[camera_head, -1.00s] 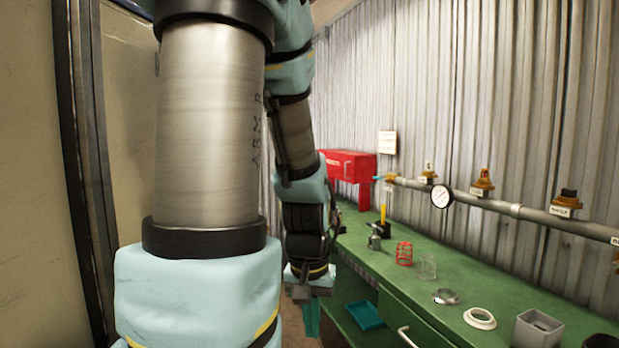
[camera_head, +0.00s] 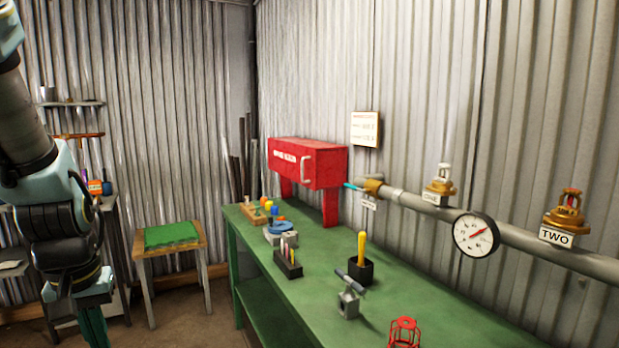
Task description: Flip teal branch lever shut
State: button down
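The teal branch lever (camera_head: 353,187) is a small teal handle at the left end of the grey pipe, beside a brass valve body (camera_head: 373,186). It points left, roughly in line with the pipe, toward the red box. A small white tag hangs below the valve. My gripper (camera_head: 92,325) hangs at the lower left, well left of the bench and far from the lever. Its teal fingers point down and run out of the bottom of the picture. I cannot tell whether they are apart, and their tips are hidden.
A red box (camera_head: 308,164) on legs stands on the green bench (camera_head: 325,290), just left of the lever. A gauge (camera_head: 475,234) and brass valves sit along the pipe (camera_head: 520,241). A black cup (camera_head: 361,271), clamp (camera_head: 349,297) and red cage (camera_head: 404,333) stand below. A stool (camera_head: 171,242) stands behind.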

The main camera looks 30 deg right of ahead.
aim_at(347, 184)
jog(key=i+l, duration=0.85)
